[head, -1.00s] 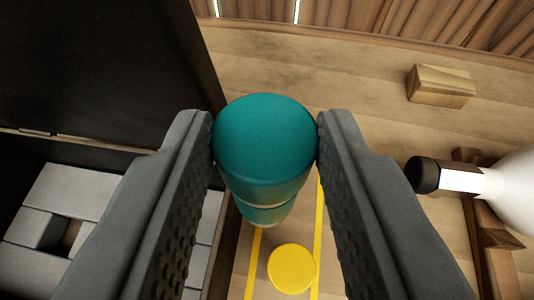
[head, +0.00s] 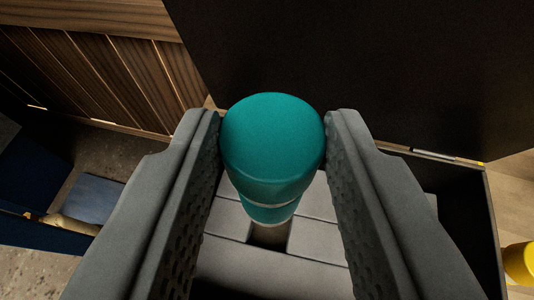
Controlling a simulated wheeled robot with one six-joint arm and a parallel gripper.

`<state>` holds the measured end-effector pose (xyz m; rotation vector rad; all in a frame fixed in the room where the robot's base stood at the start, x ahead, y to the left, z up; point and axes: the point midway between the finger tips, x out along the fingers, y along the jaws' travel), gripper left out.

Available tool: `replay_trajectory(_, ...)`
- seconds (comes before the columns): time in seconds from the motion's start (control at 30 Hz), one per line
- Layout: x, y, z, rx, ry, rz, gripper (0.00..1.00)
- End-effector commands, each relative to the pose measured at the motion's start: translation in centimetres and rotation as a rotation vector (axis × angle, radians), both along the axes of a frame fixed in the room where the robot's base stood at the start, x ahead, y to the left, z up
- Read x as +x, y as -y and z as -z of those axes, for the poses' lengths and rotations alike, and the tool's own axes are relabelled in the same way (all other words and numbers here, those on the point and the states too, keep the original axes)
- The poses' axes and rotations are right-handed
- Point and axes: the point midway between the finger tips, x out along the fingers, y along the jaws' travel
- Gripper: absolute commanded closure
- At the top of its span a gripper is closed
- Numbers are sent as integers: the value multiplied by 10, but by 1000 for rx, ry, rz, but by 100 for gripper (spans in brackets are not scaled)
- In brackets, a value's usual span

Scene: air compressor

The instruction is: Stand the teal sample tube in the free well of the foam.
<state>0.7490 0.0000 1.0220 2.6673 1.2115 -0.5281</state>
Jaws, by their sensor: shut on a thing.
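The teal sample tube (head: 272,145) is between the two grey fingers of my gripper (head: 272,140), which is shut on it. I look down along it from its cap end, and its lower end points toward the foam. The grey foam (head: 270,268) lies in an open black case (head: 480,205) below. The fingers and the tube hide much of the foam.
The black lid (head: 370,70) of the case stands up behind the foam, close to my gripper. A yellow cylinder (head: 520,262) stands on the wood at the right edge. Wooden panelling (head: 90,75) and a dark blue box (head: 50,232) are at the left.

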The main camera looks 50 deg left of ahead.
Motion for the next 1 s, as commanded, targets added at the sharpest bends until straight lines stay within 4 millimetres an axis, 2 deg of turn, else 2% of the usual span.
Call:
replay_trajectory(0.37,0,0,4,0,-1,-2,89)
replay_trajectory(1.0,0,0,53,0,-2,-1,89)
